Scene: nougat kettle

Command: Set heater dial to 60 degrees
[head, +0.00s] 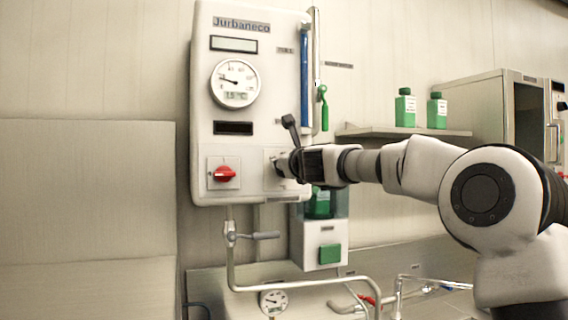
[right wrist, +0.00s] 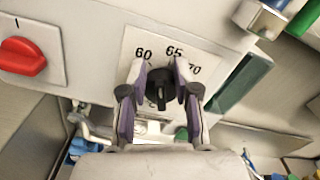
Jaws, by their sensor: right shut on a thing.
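The heater dial is a dark knob (right wrist: 158,88) on a pale plate marked 60, 65 and 70 (right wrist: 194,52) in the right wrist view. My right gripper (right wrist: 159,82) has its two fingers closed on either side of the knob. The 65 mark stands just above the knob, 60 to the left and 70 to the right. I cannot tell for sure which mark the knob points at. In the head view my right gripper (head: 287,165) reaches the lower right of the white Jurbaneco panel (head: 209,136) and hides the knob. My left gripper is not in view.
A red switch (head: 224,173) sits left of the dial; it also shows in the right wrist view (right wrist: 22,57). A round gauge (head: 235,83) is above. A lever with a green handle (head: 323,106) is at the panel's right. Pipes (head: 290,284) run below. Green bottles (head: 405,108) stand on a shelf.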

